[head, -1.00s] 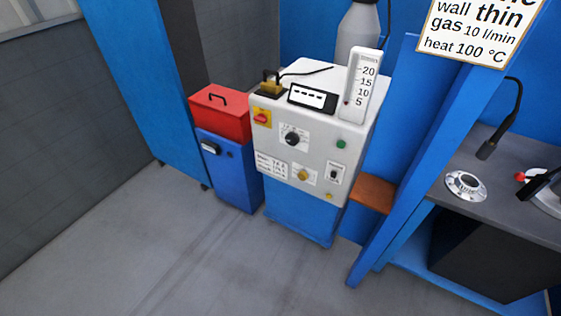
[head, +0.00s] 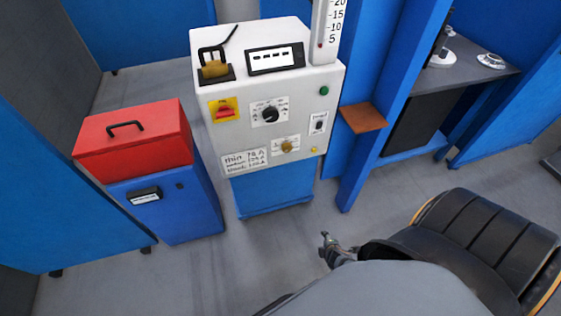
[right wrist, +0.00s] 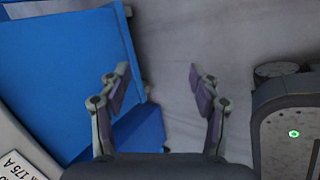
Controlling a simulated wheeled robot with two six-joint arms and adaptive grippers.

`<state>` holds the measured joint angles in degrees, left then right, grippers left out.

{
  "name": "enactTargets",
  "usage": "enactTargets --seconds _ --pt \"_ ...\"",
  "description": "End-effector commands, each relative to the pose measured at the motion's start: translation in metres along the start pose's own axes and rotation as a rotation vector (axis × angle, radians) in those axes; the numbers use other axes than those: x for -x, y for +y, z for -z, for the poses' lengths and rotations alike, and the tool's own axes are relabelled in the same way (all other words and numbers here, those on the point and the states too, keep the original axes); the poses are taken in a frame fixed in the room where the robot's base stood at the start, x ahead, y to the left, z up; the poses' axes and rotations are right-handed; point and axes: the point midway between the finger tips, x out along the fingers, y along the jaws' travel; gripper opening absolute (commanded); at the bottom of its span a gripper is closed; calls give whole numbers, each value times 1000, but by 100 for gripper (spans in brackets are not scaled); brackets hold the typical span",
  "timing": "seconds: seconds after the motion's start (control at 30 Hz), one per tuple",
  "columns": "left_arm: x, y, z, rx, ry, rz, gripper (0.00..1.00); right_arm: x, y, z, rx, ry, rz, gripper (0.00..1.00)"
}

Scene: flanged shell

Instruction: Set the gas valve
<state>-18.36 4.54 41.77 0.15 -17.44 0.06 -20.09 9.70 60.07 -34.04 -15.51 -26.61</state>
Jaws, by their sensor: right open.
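A white welding machine (head: 225,105) stands on a blue base in the head view. A white gauge (head: 326,32) marked 5 to 20 rises from its top right, with a red mark near the 5; its upper end is cut off. The front has a brass knob (head: 287,146), a black dial (head: 269,115) and a red switch (head: 224,111). I cannot tell for sure which part is the gas valve. My right gripper (head: 327,246) is in front of the machine, low and apart from it. In the right wrist view the right gripper (right wrist: 158,85) is open and empty. My left gripper is out of view.
A red box (head: 140,140) sits on a blue cabinet (head: 180,205) left of the machine. A brown shelf (head: 363,118) and a blue post stand on its right. A grey bench (head: 465,62) is farther right. Grey floor (head: 260,250) is clear in front.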

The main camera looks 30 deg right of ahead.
Motion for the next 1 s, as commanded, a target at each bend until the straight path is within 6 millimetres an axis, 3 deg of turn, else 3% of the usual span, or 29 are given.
enactTargets --seconds 0.03,0.1,0.2,0.3,0.4,0.57,0.73,1.0 --pt "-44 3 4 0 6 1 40 -29 41 10 277 -3 -145 63" --pt "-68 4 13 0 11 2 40 -23 114 28 690 -73 -354 63" --pt "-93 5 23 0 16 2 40 12 199 57 1173 -269 -616 63" --pt "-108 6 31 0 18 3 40 58 252 82 1497 -501 -795 63" --pt "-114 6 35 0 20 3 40 95 280 98 1670 -679 -892 63" --pt "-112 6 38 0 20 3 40 117 294 105 1748 -774 -929 63" --pt "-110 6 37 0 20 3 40 112 305 107 1743 -774 -928 63" --pt "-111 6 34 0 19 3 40 82 352 121 1740 -771 -928 63"
